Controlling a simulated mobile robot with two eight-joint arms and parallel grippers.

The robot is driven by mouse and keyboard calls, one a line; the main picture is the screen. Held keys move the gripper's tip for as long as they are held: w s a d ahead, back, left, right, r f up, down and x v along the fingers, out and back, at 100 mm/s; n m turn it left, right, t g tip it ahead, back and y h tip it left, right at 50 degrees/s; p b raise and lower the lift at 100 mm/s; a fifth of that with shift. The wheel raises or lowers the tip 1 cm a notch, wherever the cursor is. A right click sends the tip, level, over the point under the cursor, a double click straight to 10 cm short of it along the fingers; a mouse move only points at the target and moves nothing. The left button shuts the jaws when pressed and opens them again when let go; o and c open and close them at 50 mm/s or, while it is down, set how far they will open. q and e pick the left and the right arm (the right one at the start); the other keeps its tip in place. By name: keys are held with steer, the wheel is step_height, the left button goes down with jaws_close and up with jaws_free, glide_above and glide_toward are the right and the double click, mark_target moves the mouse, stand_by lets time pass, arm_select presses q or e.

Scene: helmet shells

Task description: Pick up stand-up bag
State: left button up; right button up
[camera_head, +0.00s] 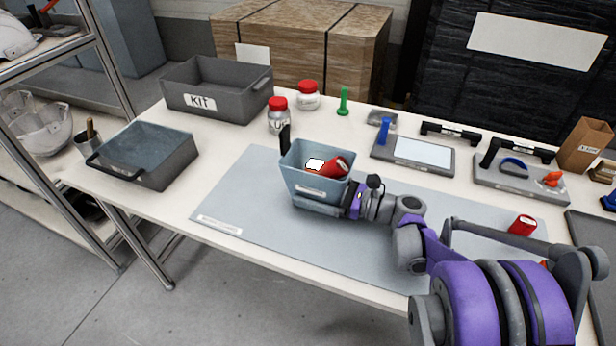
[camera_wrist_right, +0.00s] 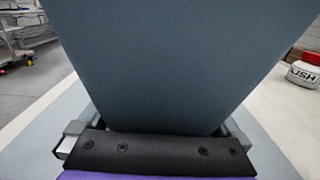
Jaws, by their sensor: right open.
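A brown upright bag (camera_head: 584,145) with a small label, which looks like the stand-up bag, stands at the far right of the table in the head view. My right gripper (camera_head: 345,203) is far to its left, at the front right side of a small blue-grey bin (camera_head: 303,180). In the right wrist view the bin's wall (camera_wrist_right: 180,60) fills the middle, with the open fingers of the right gripper (camera_wrist_right: 155,130) showing on both sides of it. Whether they touch it I cannot tell. My left gripper is not in view.
The bin holds a red item (camera_head: 333,168) and stands on a grey mat (camera_head: 240,205). A KIT crate (camera_head: 215,88), a grey tray (camera_head: 150,155) and red-lidded jars (camera_head: 278,118) are left and behind. Tool trays (camera_head: 412,155) lie between bin and bag. A red can (camera_head: 522,226) is at right.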

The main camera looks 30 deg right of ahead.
steer(key=c, duration=1)
